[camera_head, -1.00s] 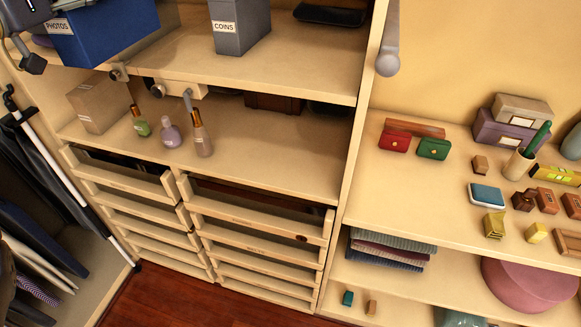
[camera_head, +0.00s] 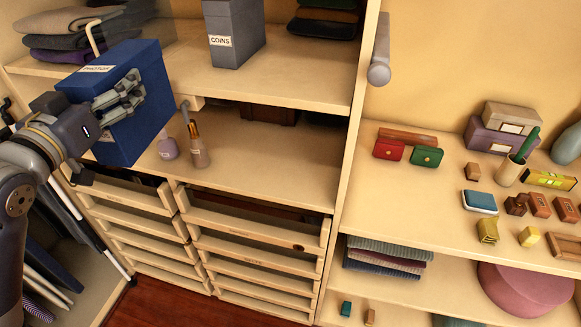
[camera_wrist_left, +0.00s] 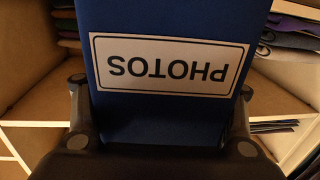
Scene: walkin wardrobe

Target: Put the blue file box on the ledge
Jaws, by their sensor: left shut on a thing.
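The blue file box (camera_head: 152,75), labelled PHOTOS, is in my left gripper (camera_head: 120,98) at the upper left of the head view. The gripper is shut on it, with its fingers against the box's side. The box is tilted and held in the air in front of the shelves. In the left wrist view the box (camera_wrist_left: 205,22) fills the middle, its label upside down, between the two fingers. Which surface is the ledge I cannot tell for sure; a wide shelf (camera_head: 400,195) with small items is at the right. My right gripper is not in view.
A grey COINS box (camera_head: 235,30) stands on the upper left shelf (camera_head: 290,85). Bottles, including one with a brown top (camera_head: 197,148), stand below. Red (camera_head: 388,150) and green (camera_head: 427,156) purses lie on the right shelf; its front left part is bare. A grey rod end (camera_head: 380,60) juts out.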

